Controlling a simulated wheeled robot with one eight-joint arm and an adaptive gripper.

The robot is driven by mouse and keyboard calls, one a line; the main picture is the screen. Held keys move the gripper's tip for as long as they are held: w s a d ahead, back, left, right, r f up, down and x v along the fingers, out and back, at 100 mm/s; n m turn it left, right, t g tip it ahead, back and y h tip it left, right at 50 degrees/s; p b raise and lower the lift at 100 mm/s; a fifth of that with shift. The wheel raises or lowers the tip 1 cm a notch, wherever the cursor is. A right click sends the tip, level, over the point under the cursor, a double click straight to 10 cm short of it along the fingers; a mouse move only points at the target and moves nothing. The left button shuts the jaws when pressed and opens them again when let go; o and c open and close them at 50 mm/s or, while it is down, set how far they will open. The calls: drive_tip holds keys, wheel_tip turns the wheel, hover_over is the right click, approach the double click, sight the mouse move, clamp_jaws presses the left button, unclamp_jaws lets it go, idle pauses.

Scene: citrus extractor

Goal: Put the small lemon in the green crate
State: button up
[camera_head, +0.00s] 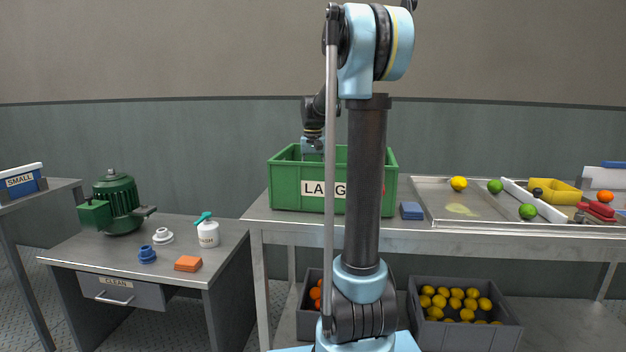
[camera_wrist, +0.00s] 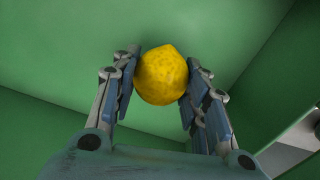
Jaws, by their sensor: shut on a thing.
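The green crate (camera_head: 300,200) stands on the bench and bears a partly hidden label that reads "LARG". My arm hides part of its front. In the head view my gripper (camera_head: 312,150) reaches down into the crate, and its fingers are hidden behind the front wall. In the wrist view my gripper (camera_wrist: 160,85) is shut on a yellow lemon (camera_wrist: 161,75), one finger on each side. The crate's green walls and floor (camera_wrist: 60,60) surround the lemon there. I cannot tell whether the lemon touches the crate floor.
A metal tray (camera_head: 430,195) right of the crate holds another yellow lemon (camera_head: 459,184) and limes (camera_head: 528,211). A blue block (camera_head: 411,210) lies beside the crate. A blue bin labelled SMALL (camera_head: 22,181) stands far left. A grey crate of lemons (camera_head: 465,335) sits below.

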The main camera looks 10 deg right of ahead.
drive_tip(key=shift+f, duration=1.4)
drive_tip(key=o, duration=1.2)
drive_tip(key=shift+c, duration=0.2)
wheel_tip(320, 180, up, 12)
drive_tip(key=shift+f, duration=0.1)
